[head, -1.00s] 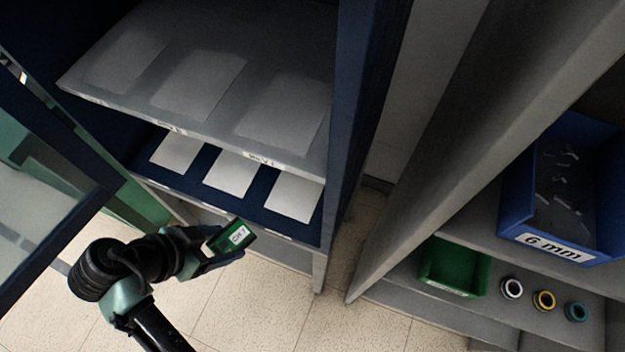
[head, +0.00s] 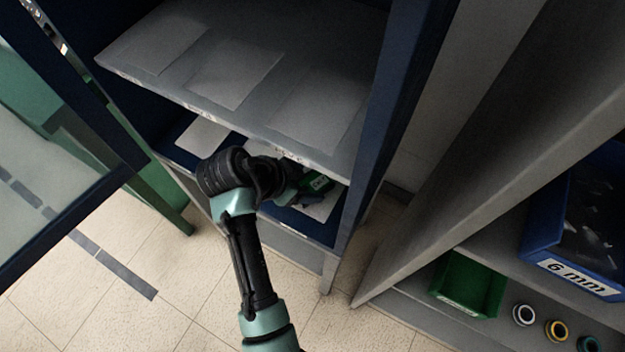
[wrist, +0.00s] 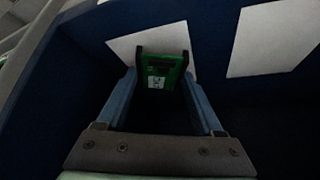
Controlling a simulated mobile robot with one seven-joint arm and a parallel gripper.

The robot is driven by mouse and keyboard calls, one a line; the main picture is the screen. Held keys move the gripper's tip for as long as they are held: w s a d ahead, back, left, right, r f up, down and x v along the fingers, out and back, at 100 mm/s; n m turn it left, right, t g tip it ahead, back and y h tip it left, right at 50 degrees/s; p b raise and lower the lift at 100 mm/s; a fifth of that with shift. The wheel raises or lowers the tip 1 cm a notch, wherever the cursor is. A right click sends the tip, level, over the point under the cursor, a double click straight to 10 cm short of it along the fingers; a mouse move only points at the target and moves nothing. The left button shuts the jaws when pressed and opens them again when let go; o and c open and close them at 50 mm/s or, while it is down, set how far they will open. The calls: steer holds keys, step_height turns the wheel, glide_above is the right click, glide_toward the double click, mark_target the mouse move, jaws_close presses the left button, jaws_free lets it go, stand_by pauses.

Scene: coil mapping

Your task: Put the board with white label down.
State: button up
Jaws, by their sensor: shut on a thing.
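The green board with a white label (head: 318,183) is in my gripper (head: 305,186), inside the lower compartment of the dark blue cabinet. In the wrist view the board (wrist: 160,74) stands between the two fingertips (wrist: 162,58), which are shut on it. Its label faces the wrist camera. Behind it is a white sheet (wrist: 120,45) on the dark blue shelf. In the head view a white sheet (head: 322,208) shows below the board at the right of that shelf. I cannot tell whether the board touches the sheet. My arm hides the middle of the lower shelf.
The grey upper shelf (head: 190,100) is close above my gripper and carries several pale sheets. The cabinet's side wall (head: 400,110) is to the right. An open glass door (head: 50,190) is at left. A blue bin (head: 580,265) and green bin (head: 468,285) stand at right.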

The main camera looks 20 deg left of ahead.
steer(key=shift+w+d+f, duration=0.6)
steer(key=shift+w+d, duration=0.05)
steer(key=shift+w, duration=0.15)
steer(key=shift+f, duration=0.2)
steer(key=shift+r, duration=0.1)
steer(key=o, duration=1.3)
steer(key=shift+f, duration=0.2)
steer(key=shift+o, duration=0.2)
steer(key=shift+r, duration=0.25)
steer(key=p+v, duration=0.1)
steer(key=v, duration=0.6)
steer(key=shift+s+a+r, duration=0.15)
